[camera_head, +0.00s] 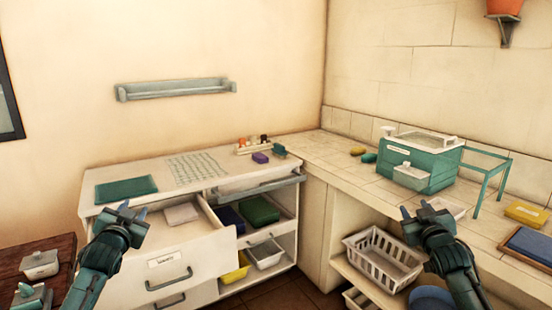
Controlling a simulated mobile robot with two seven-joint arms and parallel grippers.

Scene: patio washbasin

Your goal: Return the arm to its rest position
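My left gripper (132,210) is at the lower left, raised in front of the white cabinet (105,193) and left of its pulled-out drawer (185,262). Its fingertips are apart and nothing shows between them. My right gripper (415,208) is at the lower right, in front of the tiled counter (340,160) edge and above a white basket (378,262). Its fingertips are apart and it looks empty. A small white dish (447,207) shows just behind it; I see no clear grip on it.
The labelled drawer juts out near my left arm. A wooden table (62,250) with a lidded dish (39,264) is at far left. Dark floor shows between the units.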

